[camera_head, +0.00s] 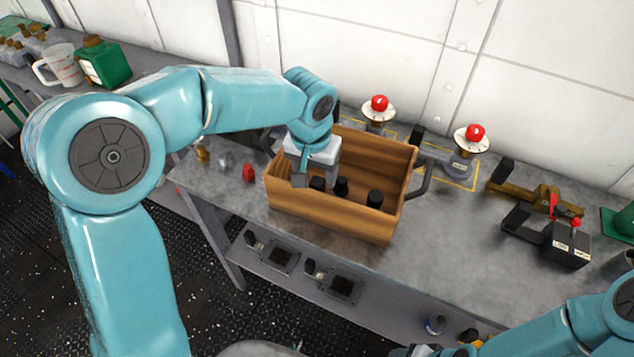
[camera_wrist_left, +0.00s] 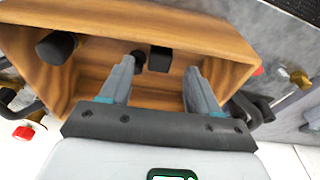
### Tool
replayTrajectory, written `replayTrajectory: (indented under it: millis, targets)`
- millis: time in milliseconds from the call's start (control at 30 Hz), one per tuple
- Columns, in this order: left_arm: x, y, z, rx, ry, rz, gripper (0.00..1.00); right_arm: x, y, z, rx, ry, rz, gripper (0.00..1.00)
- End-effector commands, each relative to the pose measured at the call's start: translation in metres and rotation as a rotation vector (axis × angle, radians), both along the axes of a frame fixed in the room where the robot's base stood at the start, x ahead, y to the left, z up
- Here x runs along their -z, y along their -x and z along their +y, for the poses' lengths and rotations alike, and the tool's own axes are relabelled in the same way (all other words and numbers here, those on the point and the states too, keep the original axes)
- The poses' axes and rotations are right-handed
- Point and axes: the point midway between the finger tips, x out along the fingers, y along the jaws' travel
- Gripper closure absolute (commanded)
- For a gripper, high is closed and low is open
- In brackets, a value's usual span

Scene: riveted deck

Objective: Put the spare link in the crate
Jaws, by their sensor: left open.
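The wooden crate (camera_head: 345,222) stands on the grey workbench, with a dark handle at its right end. My left gripper (camera_head: 306,180) points down into the left part of the crate; its fingers are partly hidden. In the left wrist view the gripper (camera_wrist_left: 159,75) is open, nothing is clasped, and the crate wall (camera_wrist_left: 150,22) lies beyond. Several dark-ended pieces are in the crate, including a right one (camera_head: 375,198), a middle one (camera_head: 341,187) and a black block (camera_wrist_left: 160,58) seen between the fingertips. I cannot tell which piece is the spare link.
A brown lever piece (camera_head: 530,197) and a black box (camera_head: 566,245) sit at right. Small items, one red (camera_head: 249,173), lie left of the crate.

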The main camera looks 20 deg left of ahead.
Motion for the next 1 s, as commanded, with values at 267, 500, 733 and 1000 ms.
replayTrajectory:
  millis: [267,500,733,1000]
  targets:
    - [-0.046,0.007,0.0,0.0,0.0,0.0,0.38,-0.001,0.0,0.0,0.0,0.0,0.0,0.37]
    - [-0.052,0.008,0.0,0.0,0.0,0.001,0.38,-0.001,0.0,0.0,0.0,0.0,0.0,0.37]
    - [-0.051,0.008,0.0,0.0,0.0,0.002,0.38,-0.001,0.0,0.0,0.0,0.0,0.0,0.37]
    - [-0.051,0.009,0.0,0.0,0.0,0.002,0.38,-0.001,0.0,0.0,0.0,0.0,0.0,0.37]
